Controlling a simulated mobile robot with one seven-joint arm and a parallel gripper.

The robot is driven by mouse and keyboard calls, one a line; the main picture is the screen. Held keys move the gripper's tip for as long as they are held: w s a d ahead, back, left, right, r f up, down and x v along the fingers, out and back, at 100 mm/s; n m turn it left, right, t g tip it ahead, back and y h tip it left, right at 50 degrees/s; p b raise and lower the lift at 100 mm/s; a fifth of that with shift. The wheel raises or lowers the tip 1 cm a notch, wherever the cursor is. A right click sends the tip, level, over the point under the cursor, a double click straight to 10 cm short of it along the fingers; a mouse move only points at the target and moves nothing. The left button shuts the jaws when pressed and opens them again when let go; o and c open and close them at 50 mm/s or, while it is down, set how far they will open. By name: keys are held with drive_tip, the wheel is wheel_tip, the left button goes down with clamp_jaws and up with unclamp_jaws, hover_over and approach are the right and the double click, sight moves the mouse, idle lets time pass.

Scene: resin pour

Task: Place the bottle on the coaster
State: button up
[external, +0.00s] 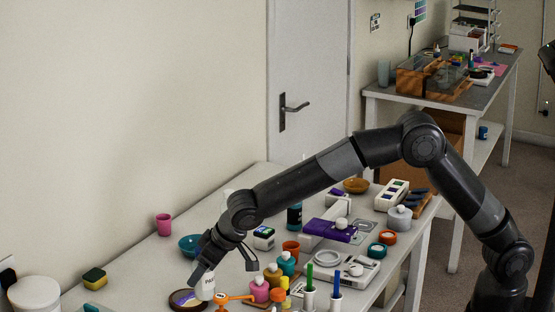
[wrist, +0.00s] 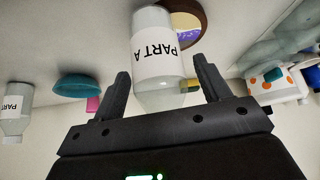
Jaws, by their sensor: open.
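The bottle (external: 207,288), pale with a white "PART A" label, stands near the front of the white table. It also shows in the wrist view (wrist: 158,55), where the picture is upside down. The round coaster (external: 186,300), with a brown rim and a purple and yellow face, lies right beside or partly behind the bottle; it also shows in the wrist view (wrist: 187,20). I cannot tell whether the bottle's base touches it. My gripper (wrist: 162,82) is open, with one finger on each side of the bottle and visible gaps.
Several paint bottles (external: 272,274), an orange object (external: 235,297) and upright markers (external: 309,282) crowd the right of the bottle. A teal bowl (external: 188,245) and pink cup (external: 164,225) stand behind. A second labelled bottle (wrist: 14,115) shows in the wrist view. The table's left is fairly clear.

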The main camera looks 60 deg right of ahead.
drive_tip(key=shift+r, duration=0.1)
drive_tip(key=a+v, duration=0.1)
drive_tip(key=v, duration=1)
drive_tip(key=s+d+r, duration=0.3)
drive_tip(key=s+d, duration=0.2)
drive_tip(key=d, duration=0.3)
drive_tip(key=s+d+r+m, duration=0.1)
drive_tip(key=s+d+r, duration=0.3)
drive_tip(key=d, duration=0.5)
drive_tip(key=s+d+r, duration=0.2)
drive_tip(key=s+d, duration=0.4)
drive_tip(key=d, duration=0.2)
drive_tip(key=s+d+f, duration=0.1)
drive_tip(key=s+d, duration=0.2)
drive_tip(key=s, duration=0.4)
drive_tip(key=s+d+f, duration=0.2)
drive_tip(key=s+d, duration=0.2)
drive_tip(key=s, duration=0.3)
drive_tip(key=s+d+f+m+h, duration=0.1)
drive_tip(key=s+d+f, duration=0.1)
drive_tip(key=s+d, duration=0.2)
drive_tip(key=s, duration=0.3)
drive_tip(key=shift+d+g, duration=0.2)
drive_tip(key=shift+g, duration=0.2)
